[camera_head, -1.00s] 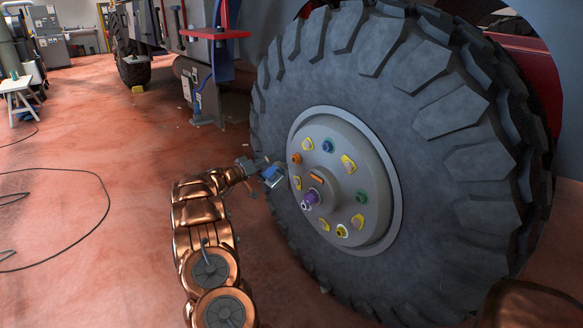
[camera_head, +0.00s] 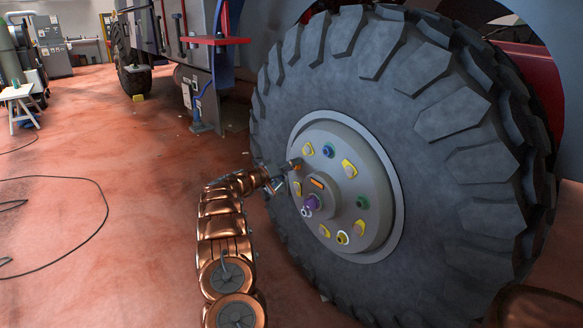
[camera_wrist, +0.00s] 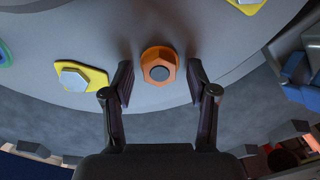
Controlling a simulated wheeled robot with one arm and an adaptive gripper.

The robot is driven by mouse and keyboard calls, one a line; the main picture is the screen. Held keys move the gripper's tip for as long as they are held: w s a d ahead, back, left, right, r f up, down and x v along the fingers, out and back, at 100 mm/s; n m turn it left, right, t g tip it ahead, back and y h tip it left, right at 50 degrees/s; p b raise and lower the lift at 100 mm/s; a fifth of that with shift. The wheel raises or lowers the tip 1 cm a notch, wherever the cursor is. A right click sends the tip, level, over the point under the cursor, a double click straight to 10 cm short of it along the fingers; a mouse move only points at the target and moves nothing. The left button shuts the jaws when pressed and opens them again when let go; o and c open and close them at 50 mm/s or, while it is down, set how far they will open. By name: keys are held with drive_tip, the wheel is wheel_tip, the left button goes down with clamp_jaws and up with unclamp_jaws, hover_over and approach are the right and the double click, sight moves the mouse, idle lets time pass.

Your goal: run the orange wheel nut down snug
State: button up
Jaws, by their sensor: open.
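The orange wheel nut (camera_wrist: 159,66) sits on the grey wheel hub, with a grey stud end showing in its middle. In the wrist view it lies between and just beyond the fingertips of my open gripper (camera_wrist: 158,82), with a gap on both sides. In the head view my gripper (camera_head: 284,169) is at the left side of the hub (camera_head: 375,215), and the orange nut is mostly hidden behind it. How far the nut is threaded on cannot be told.
Yellow-plated nuts (camera_head: 349,168) and blue (camera_head: 328,151), green (camera_head: 362,202) and purple (camera_head: 311,203) nuts ring the hub. Open red floor (camera_head: 130,200) lies to the left.

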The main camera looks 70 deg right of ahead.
drive_tip(key=shift+c, duration=0.4)
clamp_jaws()
drive_tip(key=shift+s+r+m+p, duration=0.15)
drive_tip(key=shift+m+p, duration=0.25)
drive_tip(key=shift+p, duration=0.4)
